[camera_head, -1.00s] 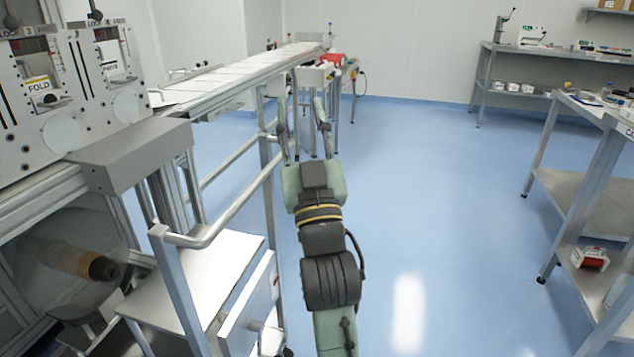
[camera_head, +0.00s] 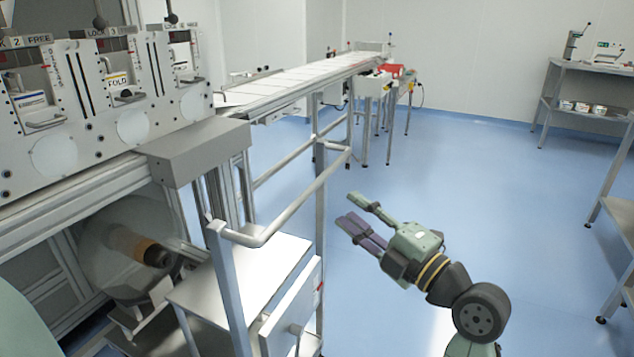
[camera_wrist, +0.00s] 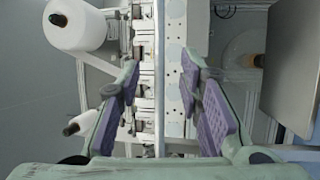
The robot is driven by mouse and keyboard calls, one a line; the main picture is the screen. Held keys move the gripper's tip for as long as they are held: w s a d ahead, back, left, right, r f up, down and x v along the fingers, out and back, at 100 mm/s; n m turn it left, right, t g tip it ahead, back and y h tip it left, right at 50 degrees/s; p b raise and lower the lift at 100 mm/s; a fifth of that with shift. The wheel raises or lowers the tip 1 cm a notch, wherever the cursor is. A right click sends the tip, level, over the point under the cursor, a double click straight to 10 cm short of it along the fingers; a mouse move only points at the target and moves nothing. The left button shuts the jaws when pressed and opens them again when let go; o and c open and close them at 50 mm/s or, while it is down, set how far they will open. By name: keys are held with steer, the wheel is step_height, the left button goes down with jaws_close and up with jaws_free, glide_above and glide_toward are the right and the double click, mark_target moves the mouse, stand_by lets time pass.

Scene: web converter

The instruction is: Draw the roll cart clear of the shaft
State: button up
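The roll cart (camera_head: 236,272) stands in front of the converter in the head view, with a flat white top, a hanging side panel and upright posts. Its tubular handle rail (camera_head: 300,205) runs along the near side. The shaft (camera_head: 138,246), a tan core with a dark end, sticks out of the machine's lower recess left of the cart. My gripper (camera_head: 358,220) is open and empty, to the right of the handle rail and apart from it. In the wrist view the two purple-padded fingers (camera_wrist: 165,105) are spread with nothing between them.
The converter's panel (camera_head: 85,95) fills the left side. A long white conveyor (camera_head: 300,78) runs toward the back wall. Shelving (camera_head: 575,90) stands at the back right. The blue floor in the middle is clear. The wrist view shows a white roll (camera_wrist: 75,25).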

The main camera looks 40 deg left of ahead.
mark_target(317, 179)
steer(key=p+x, duration=0.2)
steer(key=x, duration=0.2)
steer(key=p+x, duration=0.1)
steer(key=x, duration=0.4)
steer(key=shift+s+a+r+p, duration=0.15)
steer(key=shift+a+r+p, duration=0.1)
steer(key=shift+p, duration=0.15)
steer(key=shift+a, duration=0.65)
steer(key=shift+c, duration=0.3)
jaws_close()
